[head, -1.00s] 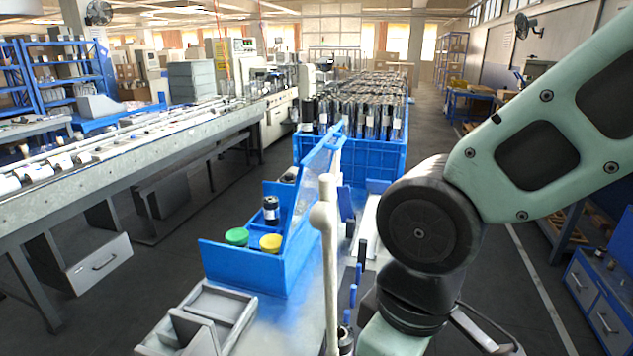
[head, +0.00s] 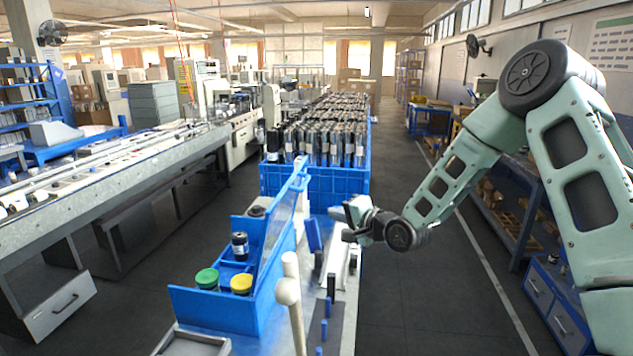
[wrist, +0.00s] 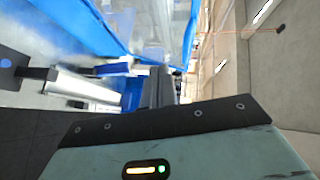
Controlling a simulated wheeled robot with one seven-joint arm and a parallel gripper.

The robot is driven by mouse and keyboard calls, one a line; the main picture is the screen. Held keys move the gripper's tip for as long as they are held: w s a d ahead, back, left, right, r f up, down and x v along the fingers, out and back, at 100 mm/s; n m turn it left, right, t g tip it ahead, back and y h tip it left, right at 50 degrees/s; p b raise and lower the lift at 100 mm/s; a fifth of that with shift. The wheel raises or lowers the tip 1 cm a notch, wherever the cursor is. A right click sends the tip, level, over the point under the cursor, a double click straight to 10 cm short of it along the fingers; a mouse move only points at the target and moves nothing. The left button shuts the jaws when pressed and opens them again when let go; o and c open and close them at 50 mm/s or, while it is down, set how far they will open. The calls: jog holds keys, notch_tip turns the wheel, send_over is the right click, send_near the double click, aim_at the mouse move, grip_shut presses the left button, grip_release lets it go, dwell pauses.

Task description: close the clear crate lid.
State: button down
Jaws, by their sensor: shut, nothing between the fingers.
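The blue crate (head: 213,310) stands on the bench in front of me. Its clear lid (head: 278,228), blue-edged, stands raised and tilted along the crate's right side. A green-capped jar (head: 207,279), a yellow-capped jar (head: 241,284) and a dark bottle (head: 239,246) are in the crate. My gripper (head: 340,213) is to the right of the lid, apart from it in the head view. In the wrist view the fingers (wrist: 160,88) are shut together and empty, with a clear blue-edged panel (wrist: 163,30) beyond them.
A large blue crate (head: 328,182) packed with dark bottles stands behind. A pale post (head: 289,292) rises near the bench front. Blue pegs and a dark strip lie right of the lid. A conveyor (head: 110,165) runs at left. The floor at right is clear.

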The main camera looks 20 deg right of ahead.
jog(key=w+d+r+m+t, duration=0.2)
jog(key=d+m+t, duration=0.1)
jog(key=d+m, duration=0.15)
jog(key=a+p+x, duration=0.1)
jog(key=p+x, duration=0.5)
jog(key=x, duration=0.6)
jog(key=shift+s+a+n+h+p, duration=0.15)
jog(key=shift+a+n+h+p, duration=0.2)
jog(key=shift+a+n, duration=0.1)
jog(key=shift+f, duration=0.1)
